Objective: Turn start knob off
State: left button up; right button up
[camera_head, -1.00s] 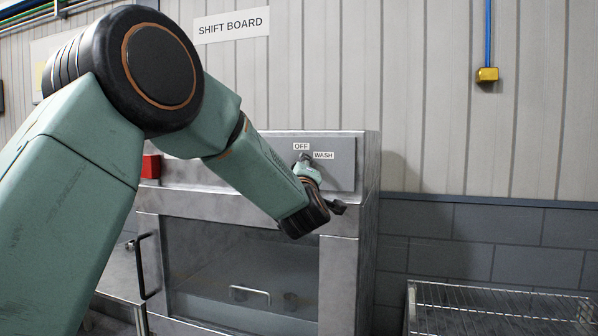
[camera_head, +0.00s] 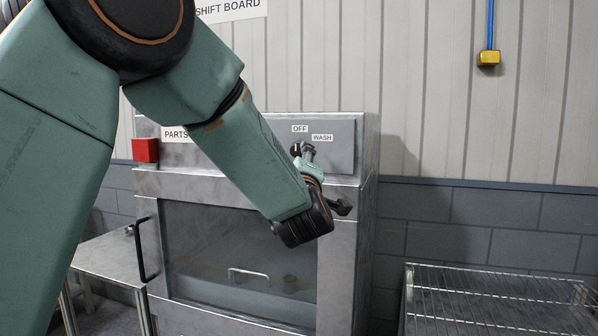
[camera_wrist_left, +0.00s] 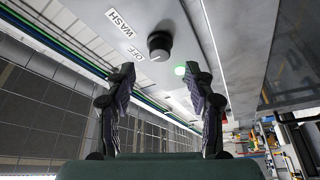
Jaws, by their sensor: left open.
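The start knob (camera_wrist_left: 159,45) is a round black knob with a small light mark, on the grey metal control panel (camera_head: 342,160). OFF (camera_wrist_left: 139,54) and WASH (camera_wrist_left: 121,22) labels sit beside it. In the left wrist view my left gripper (camera_wrist_left: 160,74) is open and empty, its two dark fingers spread apart. The knob shows beyond the fingertips, between their lines, and looks untouched. In the head view my left gripper (camera_head: 323,180) is in front of the panel below the labels, and I cannot clearly separate the knob from the dark finger there. My right gripper is not in view.
The washer's glass door (camera_head: 235,265) is below the panel. A red box (camera_head: 145,150) is on the left, a wire rack (camera_head: 500,300) at right, and a yellow box (camera_head: 488,58) hangs on the wall.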

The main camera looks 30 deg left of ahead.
pick_arm(q)
jog(key=v, duration=0.4)
jog(key=shift+s+d, duration=0.25)
jog(key=shift+s, duration=0.1)
jog(key=shift+a, duration=0.1)
